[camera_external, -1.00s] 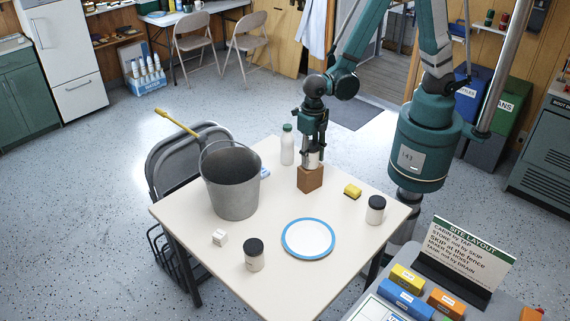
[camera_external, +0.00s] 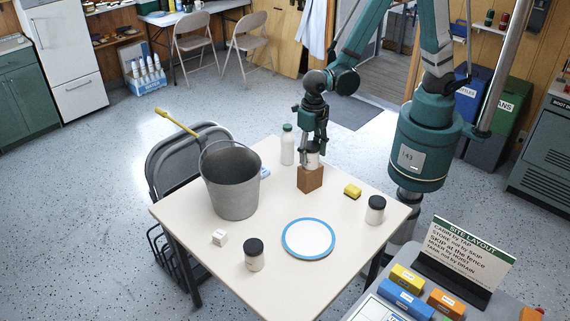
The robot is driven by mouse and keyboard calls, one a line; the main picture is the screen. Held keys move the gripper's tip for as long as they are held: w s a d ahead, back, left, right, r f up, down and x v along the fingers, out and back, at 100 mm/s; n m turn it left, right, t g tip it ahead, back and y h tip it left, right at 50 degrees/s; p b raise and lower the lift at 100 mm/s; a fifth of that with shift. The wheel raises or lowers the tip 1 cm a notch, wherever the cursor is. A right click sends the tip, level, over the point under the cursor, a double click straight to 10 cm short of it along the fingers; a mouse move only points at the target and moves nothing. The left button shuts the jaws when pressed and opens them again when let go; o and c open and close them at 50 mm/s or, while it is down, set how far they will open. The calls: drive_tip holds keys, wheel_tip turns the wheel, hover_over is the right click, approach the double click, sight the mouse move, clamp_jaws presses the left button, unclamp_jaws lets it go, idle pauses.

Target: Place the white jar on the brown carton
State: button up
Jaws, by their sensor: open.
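The brown carton (camera_external: 310,179) stands on the cream table, towards its far side. A white jar (camera_external: 312,160) with a dark top sits upright on the carton. My gripper (camera_external: 313,149) is open at the jar's top, its fingers on either side of it. The fingers partly hide the jar's upper part. Two more white jars with black lids stand on the table, one at the front left (camera_external: 254,255) and one at the right (camera_external: 375,210).
A grey bucket (camera_external: 231,188) stands on the left of the table (camera_external: 180,212). A white bottle (camera_external: 287,146) is left of the carton. A yellow sponge (camera_external: 352,190), a blue-rimmed plate (camera_external: 308,238) and a small white block (camera_external: 220,237) also lie there.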

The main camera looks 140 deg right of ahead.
drive_tip(key=shift+r+p, duration=0.5)
drive_tip(key=shift+r, duration=4.75)
drive_tip(key=shift+a+r, duration=0.1)
drive_tip(key=shift+a+r, duration=0.15)
drive_tip(key=s+a+r+m+t, duration=0.3)
drive_tip(key=s+a+r+m, duration=0.2)
drive_tip(key=a+r+m, duration=0.4)
drive_tip(key=s+a+r+m+t, duration=0.4)
drive_tip(key=a+r+m, duration=0.4)
drive_tip(key=a, duration=0.7)
drive_tip(key=shift+s+a+r+m, duration=0.35)
drive_tip(key=shift+s+m, duration=0.15)
drive_tip(key=shift+s, duration=0.1)
